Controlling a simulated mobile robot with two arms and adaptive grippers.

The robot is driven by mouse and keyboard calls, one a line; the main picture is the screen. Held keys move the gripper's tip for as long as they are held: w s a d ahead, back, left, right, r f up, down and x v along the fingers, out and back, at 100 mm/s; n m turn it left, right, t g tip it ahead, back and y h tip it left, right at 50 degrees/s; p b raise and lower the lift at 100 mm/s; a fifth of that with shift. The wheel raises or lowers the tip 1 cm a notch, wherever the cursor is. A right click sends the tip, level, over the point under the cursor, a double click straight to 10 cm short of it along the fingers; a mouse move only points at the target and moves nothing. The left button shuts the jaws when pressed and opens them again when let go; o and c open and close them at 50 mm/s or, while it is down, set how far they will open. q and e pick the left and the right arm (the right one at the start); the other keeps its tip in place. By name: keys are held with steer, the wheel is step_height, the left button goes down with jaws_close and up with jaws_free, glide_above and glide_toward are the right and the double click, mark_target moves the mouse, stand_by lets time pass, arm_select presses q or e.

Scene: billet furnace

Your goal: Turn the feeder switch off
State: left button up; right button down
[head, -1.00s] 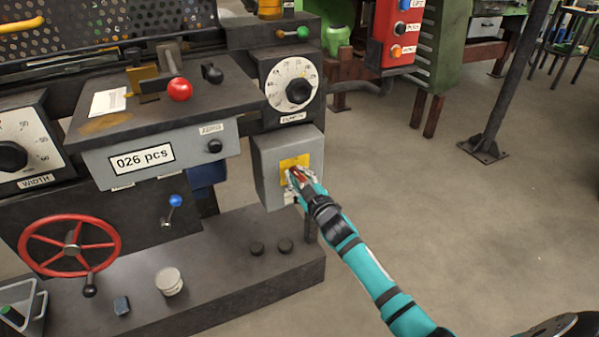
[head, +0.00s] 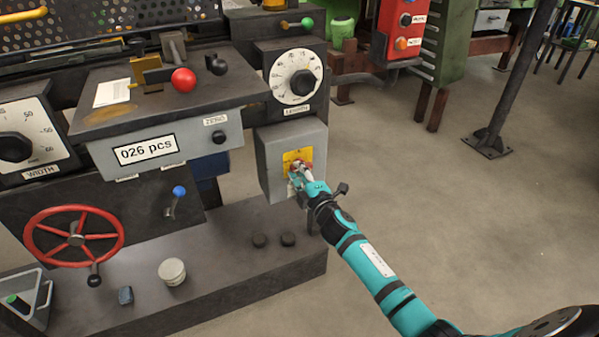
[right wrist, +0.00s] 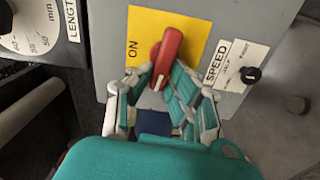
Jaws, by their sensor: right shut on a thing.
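The feeder switch is a red handle (head: 301,165) on a yellow plate (head: 290,156), on the front of a grey box (head: 269,165). In the right wrist view the red handle (right wrist: 167,52) stands out tilted across the yellow plate (right wrist: 190,30), which reads ON beside it. My right gripper (head: 303,176) is at the switch, its fingers shut on the handle. In the right wrist view the gripper (right wrist: 160,88) has one finger on each side of the handle's lower end. The fingers hide part of the plate and its lower lettering. My left gripper is not in view.
A SPEED knob (right wrist: 250,75) sits beside the plate on the same box. The length dial (head: 297,78) is just above the box. A lever with a red ball (head: 183,81) and a red handwheel (head: 73,238) are to the left. Open floor (head: 460,220) lies to the right.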

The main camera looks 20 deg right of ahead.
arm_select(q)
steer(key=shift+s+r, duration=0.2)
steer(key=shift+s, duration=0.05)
arm_select(e)
steer(key=shift+f+n, duration=0.15)
steer(key=shift+n, duration=0.35)
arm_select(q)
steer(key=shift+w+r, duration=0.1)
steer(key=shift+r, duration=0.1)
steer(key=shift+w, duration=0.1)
arm_select(e)
steer(key=c, duration=1.3)
jaws_free()
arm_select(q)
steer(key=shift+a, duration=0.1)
arm_select(e)
steer(key=shift+o, duration=0.2)
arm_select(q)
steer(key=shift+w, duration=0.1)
arm_select(e)
steer(key=shift+s, duration=0.2)
steer(key=s, duration=1.1)
steer(key=shift+s, duration=0.35)
